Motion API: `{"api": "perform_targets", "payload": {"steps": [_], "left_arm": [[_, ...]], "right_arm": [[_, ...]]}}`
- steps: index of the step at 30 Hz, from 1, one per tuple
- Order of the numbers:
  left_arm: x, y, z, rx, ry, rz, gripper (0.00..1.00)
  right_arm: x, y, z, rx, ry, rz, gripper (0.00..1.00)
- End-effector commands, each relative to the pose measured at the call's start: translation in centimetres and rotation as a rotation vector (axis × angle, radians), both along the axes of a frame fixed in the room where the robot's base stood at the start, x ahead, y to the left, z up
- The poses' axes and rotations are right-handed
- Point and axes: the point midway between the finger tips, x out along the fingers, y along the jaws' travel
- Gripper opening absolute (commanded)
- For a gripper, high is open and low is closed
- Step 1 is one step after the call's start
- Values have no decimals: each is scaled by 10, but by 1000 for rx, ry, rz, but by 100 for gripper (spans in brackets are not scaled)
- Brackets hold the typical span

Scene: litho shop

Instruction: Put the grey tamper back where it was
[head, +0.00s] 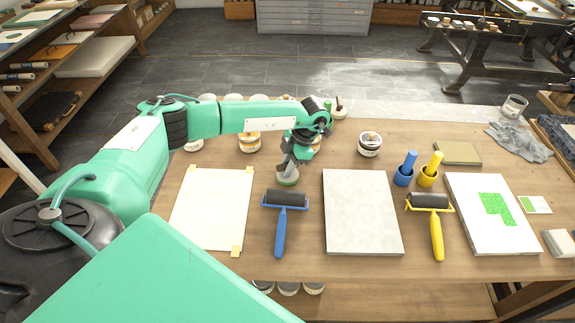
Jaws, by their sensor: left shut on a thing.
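My left arm reaches in from the left across the table, and its gripper (290,162) points down. It is shut on the grey tamper (288,175), whose wide lower end shows below the fingers. The gripper hides the tamper's upper part. The tamper is just behind the blue-handled roller (281,237) and right of the taped cream sheet (212,208). I cannot tell whether its base touches the wooden table (304,222). My right gripper is not in view.
A pale stone slab (362,212) lies right of the blue roller. Tins (369,147) stand toward the back.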

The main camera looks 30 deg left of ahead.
Motion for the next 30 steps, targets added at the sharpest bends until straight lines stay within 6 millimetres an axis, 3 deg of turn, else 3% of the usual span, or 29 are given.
{"api": "perform_targets", "payload": {"steps": [2, 3, 6, 18, 23, 30], "left_arm": [[0, 0, -2, 0, 0, 0, 0], [0, 0, -2, 0, 0, 0, 24], [0, 0, -2, 0, 0, 0, 42], [3, -1, 6, 0, -1, 0, 42], [12, -8, 32, -2, -5, -2, 42], [28, -20, 79, -1, -4, -2, 42]], "right_arm": [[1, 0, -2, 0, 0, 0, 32], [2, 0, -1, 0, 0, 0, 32], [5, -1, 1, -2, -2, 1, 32], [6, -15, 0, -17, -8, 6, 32], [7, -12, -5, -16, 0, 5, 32], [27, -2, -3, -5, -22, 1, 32]]}}
